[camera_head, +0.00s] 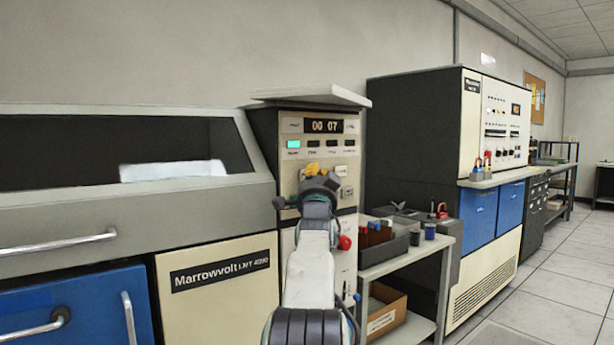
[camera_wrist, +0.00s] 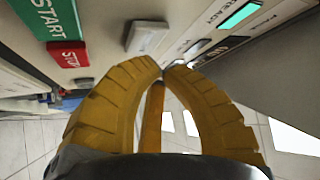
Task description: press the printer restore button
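The printer control panel (camera_head: 290,127) has a display reading 00 07 and one lit cyan lamp (camera_head: 293,144). My gripper (camera_head: 313,167) is in front of the panel's middle and hides part of it. Pale buttons (camera_head: 341,171) show just right of it. In the wrist view my gripper's yellow fingers (camera_wrist: 163,67) meet at the tips, holding nothing visible. A green START button (camera_wrist: 37,16), a red STOP button (camera_wrist: 68,54) and a whitish button (camera_wrist: 147,37) lie beyond the fingertips. I cannot read a label on the whitish button. A lit READY lamp (camera_wrist: 240,15) is at upper right.
The Marrowvolt printer cabinet (camera_head: 215,310) stands left, with a sloped dark window (camera_head: 70,150). A small side table (camera_head: 400,262) with a dark tray (camera_head: 392,240) stands close right of my arm. A tall cabinet (camera_head: 415,140) is behind it. Tiled floor is free at far right.

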